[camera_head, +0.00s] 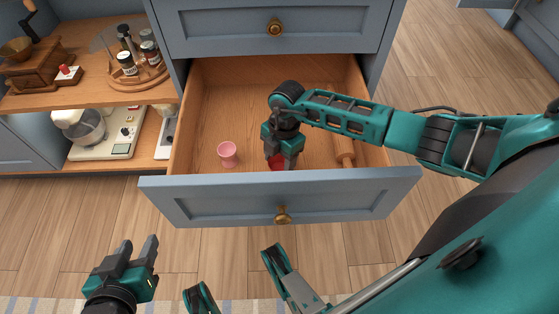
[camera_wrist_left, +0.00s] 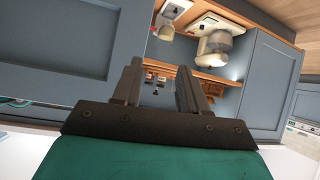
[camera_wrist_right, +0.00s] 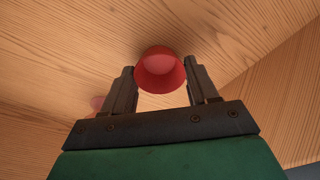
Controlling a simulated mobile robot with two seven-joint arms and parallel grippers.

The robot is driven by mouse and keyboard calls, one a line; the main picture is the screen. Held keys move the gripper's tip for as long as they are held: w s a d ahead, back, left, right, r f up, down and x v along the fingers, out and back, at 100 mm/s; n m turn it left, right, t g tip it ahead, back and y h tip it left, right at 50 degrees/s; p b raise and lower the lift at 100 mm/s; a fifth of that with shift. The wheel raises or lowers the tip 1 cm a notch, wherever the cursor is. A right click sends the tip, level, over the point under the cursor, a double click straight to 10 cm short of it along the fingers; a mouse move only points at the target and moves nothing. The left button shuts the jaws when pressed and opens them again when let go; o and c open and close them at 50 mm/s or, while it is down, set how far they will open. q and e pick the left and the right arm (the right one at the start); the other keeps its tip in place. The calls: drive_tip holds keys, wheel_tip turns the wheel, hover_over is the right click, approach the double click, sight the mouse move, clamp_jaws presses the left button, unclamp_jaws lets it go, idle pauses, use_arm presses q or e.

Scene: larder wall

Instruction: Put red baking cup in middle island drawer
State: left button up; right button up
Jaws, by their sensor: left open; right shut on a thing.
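The red baking cup (camera_head: 276,162) is inside the open middle drawer (camera_head: 280,197), low near its front panel. In the head view most of it is hidden by my right gripper (camera_head: 283,158). In the right wrist view the red cup (camera_wrist_right: 160,70) sits between the fingertips of the right gripper (camera_wrist_right: 162,88), which is shut on it, close to the wooden drawer bottom. I cannot tell whether the cup touches the bottom. My left gripper (camera_head: 140,250) is open and empty, in front of the drawer at the lower left.
A pink cup (camera_head: 228,154) stands in the drawer left of the red cup. A wooden rolling pin (camera_head: 344,148) lies at the drawer's right side. The back of the drawer is clear. Shelves at the left hold a grinder (camera_head: 42,65), jars and a mixer (camera_head: 80,127).

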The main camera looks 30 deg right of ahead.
sight(283, 165)
use_arm(q)
drive_tip(key=shift+w+r, duration=0.1)
drive_tip(key=shift+r, duration=0.2)
use_arm(e)
drive_tip(key=shift+f, duration=0.2)
drive_tip(key=o, duration=1)
drive_tip(key=shift+r, duration=0.1)
use_arm(q)
drive_tip(key=shift+s+a+r+p, duration=0.3)
drive_tip(key=shift+a+r+p, duration=0.55)
drive_tip(key=shift+p, duration=1.55)
use_arm(e)
drive_tip(key=shift+w+d+r, duration=0.1)
drive_tip(key=shift+d+r, duration=0.15)
drive_tip(key=shift+r, duration=1.8)
drive_tip(key=shift+w+d+r, duration=0.1)
drive_tip(key=shift+d+r, duration=0.1)
drive_tip(key=shift+r, duration=1.8)
drive_tip(key=shift+w+d+r, duration=0.1)
drive_tip(key=shift+d+r, duration=0.15)
drive_tip(key=shift+r, duration=1.8)
use_arm(q)
drive_tip(key=shift+d, duration=0.1)
drive_tip(key=shift+r, duration=0.15)
